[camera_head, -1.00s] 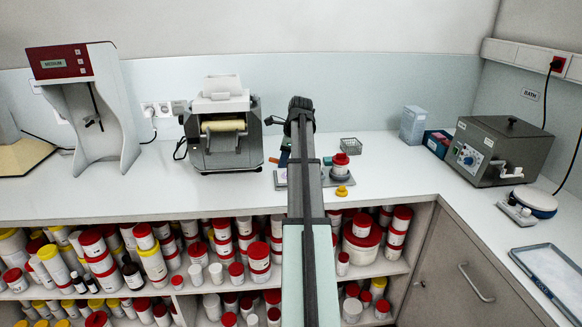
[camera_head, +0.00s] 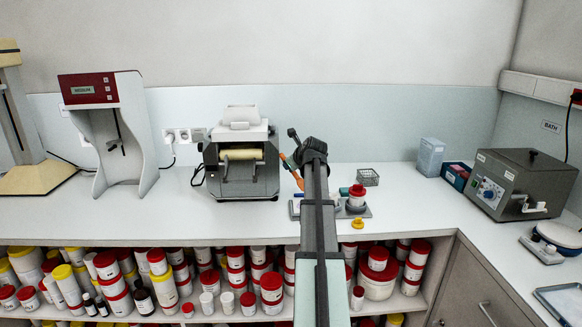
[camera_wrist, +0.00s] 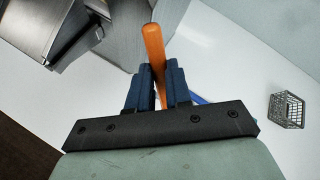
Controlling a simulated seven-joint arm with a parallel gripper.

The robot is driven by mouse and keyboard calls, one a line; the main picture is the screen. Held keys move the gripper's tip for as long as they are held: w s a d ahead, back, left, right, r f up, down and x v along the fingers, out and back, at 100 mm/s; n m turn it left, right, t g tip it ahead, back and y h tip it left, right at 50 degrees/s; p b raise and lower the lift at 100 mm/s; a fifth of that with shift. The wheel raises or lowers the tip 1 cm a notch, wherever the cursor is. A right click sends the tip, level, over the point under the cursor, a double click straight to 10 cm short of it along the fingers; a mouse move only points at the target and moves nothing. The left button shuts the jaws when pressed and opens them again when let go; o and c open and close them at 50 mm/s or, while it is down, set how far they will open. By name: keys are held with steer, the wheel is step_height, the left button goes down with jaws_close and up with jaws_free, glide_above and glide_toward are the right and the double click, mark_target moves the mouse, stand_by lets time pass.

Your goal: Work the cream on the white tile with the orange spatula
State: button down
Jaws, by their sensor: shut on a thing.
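My gripper (camera_wrist: 159,68) has dark blue fingers and is shut on the orange handle of the spatula (camera_wrist: 153,42) in the wrist view. The handle sticks up between the fingers; its working end is hidden there. In the head view the orange spatula (camera_head: 293,173) shows slanted just left of my arm, beside the roller mill, and the arm hides most of the gripper. A grey board (camera_head: 364,212) lies on the bench under and beside the arm, with a red-lidded white jar (camera_head: 356,199) on it. I cannot make out the white tile or the cream.
The roller mill (camera_head: 240,165) stands left of the arm, with a red-topped mixer (camera_head: 112,130) farther left. A small wire basket (camera_head: 367,177) is behind the jar, and a yellow cap (camera_head: 357,222) lies in front. The bath (camera_head: 520,182) stands at right.

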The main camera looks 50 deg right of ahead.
mark_target(296, 175)
steer(key=shift+f, duration=2.3)
steer(key=shift+f, duration=0.8)
stand_by(0.3)
steer(key=shift+w+d, duration=0.15)
steer(key=shift+d, duration=0.4)
steer(key=shift+w+d, duration=0.15)
steer(key=shift+d, duration=0.35)
steer(key=shift+s+a+r, duration=0.1)
steer(key=shift+s+a, duration=0.2)
steer(key=shift+a, duration=0.75)
steer(key=shift+s+a, duration=0.25)
steer(key=shift+a, duration=0.75)
steer(key=shift+w+d, duration=0.3)
steer(key=shift+d, duration=0.75)
steer(key=shift+w+d, duration=0.25)
steer(key=shift+d, duration=0.75)
steer(key=shift+s+a, duration=0.6)
steer(key=shift+a, duration=1.55)
steer(key=shift+w+d, duration=0.2)
steer(key=shift+d, duration=0.5)
steer(key=shift+w+d, duration=0.2)
steer(key=shift+d, duration=0.55)
steer(key=shift+w+d, duration=0.2)
steer(key=shift+d, duration=0.5)
steer(key=shift+a, duration=0.1)
